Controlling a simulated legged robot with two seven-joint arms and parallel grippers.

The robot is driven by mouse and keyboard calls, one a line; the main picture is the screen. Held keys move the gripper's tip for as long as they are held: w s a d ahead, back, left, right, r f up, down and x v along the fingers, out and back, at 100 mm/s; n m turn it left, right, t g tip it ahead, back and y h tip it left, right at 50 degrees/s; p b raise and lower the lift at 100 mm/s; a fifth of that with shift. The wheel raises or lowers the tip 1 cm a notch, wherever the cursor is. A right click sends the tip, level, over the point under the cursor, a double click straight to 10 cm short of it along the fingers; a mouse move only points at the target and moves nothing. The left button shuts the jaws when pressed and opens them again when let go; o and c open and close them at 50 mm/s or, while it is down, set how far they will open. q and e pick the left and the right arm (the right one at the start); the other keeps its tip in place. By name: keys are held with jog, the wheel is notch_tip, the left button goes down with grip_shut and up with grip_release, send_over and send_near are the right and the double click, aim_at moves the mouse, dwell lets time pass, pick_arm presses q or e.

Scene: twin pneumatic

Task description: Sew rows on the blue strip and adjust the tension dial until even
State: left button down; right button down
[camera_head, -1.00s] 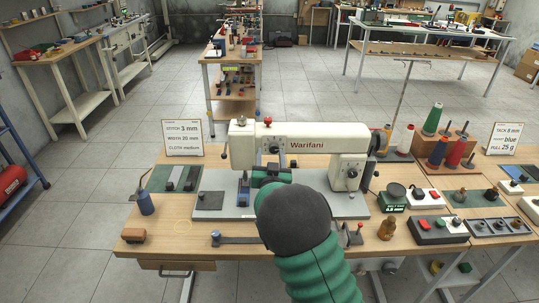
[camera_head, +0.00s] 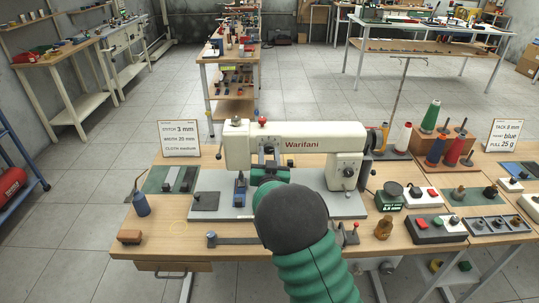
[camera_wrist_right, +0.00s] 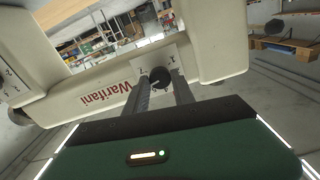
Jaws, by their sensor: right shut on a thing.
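A white sewing machine (camera_head: 307,132) stands on a grey base plate on the workbench. A small blue piece (camera_head: 240,191), perhaps the blue strip, is on the plate at the machine's left end. My right gripper (camera_head: 265,172) is at the machine's front, left of the name Warifani; my dark wrist and green sleeve hide much of the plate. In the right wrist view, the fingers of my right gripper (camera_wrist_right: 163,92) are shut on a black dial (camera_wrist_right: 161,78) on a pale marked plate, taken as the tension dial. My left gripper is not in view.
An oil can (camera_head: 141,203) and a card (camera_head: 180,138) are at left. The bench's front left has free room.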

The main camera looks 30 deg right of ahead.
jog(key=shift+w+a+r, duration=0.1)
jog(key=shift+n, duration=1)
jog(key=n+p, duration=0.2)
jog(key=n, duration=0.3)
jog(key=shift+n, duration=0.3)
jog(key=c, duration=1.5)
grip_release()
jog(key=o, duration=0.4)
jog(key=shift+w+f, duration=0.15)
jog(key=shift+f, duration=0.05)
jog(key=shift+o, duration=0.2)
jog(key=shift+d, duration=0.2)
jog(key=shift+r, duration=0.1)
